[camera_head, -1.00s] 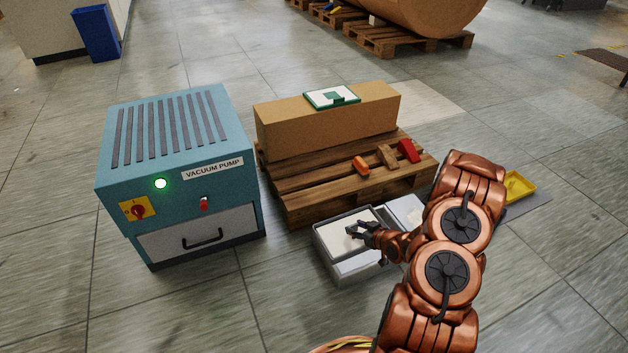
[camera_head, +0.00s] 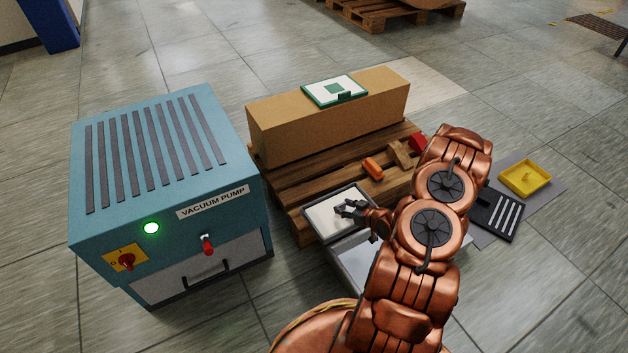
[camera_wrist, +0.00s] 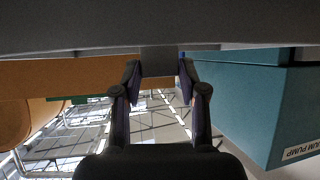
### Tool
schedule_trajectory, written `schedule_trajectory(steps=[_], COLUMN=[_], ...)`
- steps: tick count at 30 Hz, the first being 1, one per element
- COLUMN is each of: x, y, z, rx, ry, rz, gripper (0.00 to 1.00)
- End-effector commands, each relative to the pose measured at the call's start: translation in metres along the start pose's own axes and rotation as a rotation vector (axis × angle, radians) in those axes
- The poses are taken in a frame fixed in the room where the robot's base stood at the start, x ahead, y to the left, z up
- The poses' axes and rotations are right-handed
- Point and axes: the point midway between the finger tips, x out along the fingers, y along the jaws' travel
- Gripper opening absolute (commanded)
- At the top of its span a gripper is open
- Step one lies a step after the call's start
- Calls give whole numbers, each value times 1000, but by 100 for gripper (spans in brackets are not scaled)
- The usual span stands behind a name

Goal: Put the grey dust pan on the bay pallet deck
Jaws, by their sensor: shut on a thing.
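The grey dust pan (camera_head: 321,222) is a shallow grey-rimmed tray with a pale inside. My gripper (camera_head: 347,209) is shut on its middle and holds it raised, beside the front edge of the bay pallet. In the wrist view the pan's grey body (camera_wrist: 80,35) spans the top, with my gripper (camera_wrist: 160,68) closed on a small grey part of it. The wooden pallet deck (camera_head: 318,187) lies just behind the pan in the head view. My arm hides the pallet's right end.
An orange block (camera_head: 372,168), a brown block (camera_head: 400,154) and a red block (camera_head: 418,142) sit at right. An open grey container (camera_head: 350,262) is below the pan. The teal vacuum pump (camera_head: 165,175) stands left.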

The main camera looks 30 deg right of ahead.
Motion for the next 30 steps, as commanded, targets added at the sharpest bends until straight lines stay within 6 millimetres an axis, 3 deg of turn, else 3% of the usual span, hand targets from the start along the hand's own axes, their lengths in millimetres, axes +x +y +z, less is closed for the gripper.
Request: schedule_trajectory(steps=[5, 22, 30], x=[9, 113, 138], y=[5, 45, 54], z=[-2, -45, -58], rx=[-2, -2, 0], ry=[0, 3, 0], rz=[2, 3, 3], gripper=[0, 0, 0])
